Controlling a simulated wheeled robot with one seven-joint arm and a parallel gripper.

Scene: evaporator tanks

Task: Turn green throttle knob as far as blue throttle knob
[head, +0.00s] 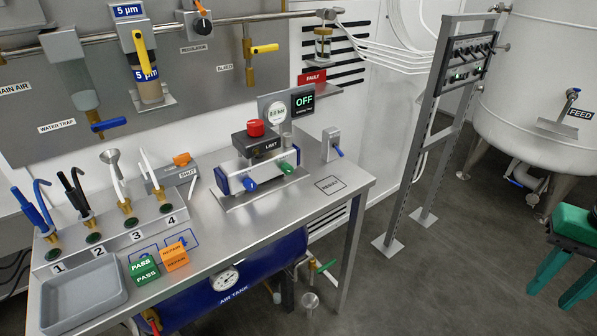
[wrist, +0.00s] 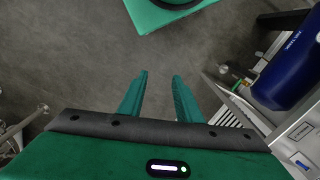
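The green throttle knob (head: 287,168) is on the front of a small grey test unit (head: 258,172) on the bench. The blue throttle knob (head: 250,184) is on the same front, to its left. Both are small in the head view, and I cannot tell exactly how far each is turned. My gripper (head: 549,296) is at the right edge of the head view, far from both knobs, with its fingers pointing down. In the wrist view my gripper (wrist: 160,74) has its fingers apart with nothing between them. Neither knob shows in the wrist view.
A red button (head: 255,128) tops the test unit, with a gauge (head: 277,113) and an OFF display (head: 303,100) behind. A blue-levered valve box (head: 332,146) stands to its right. A grey rack post (head: 425,140) stands between bench and gripper. Floor (head: 440,275) there is clear.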

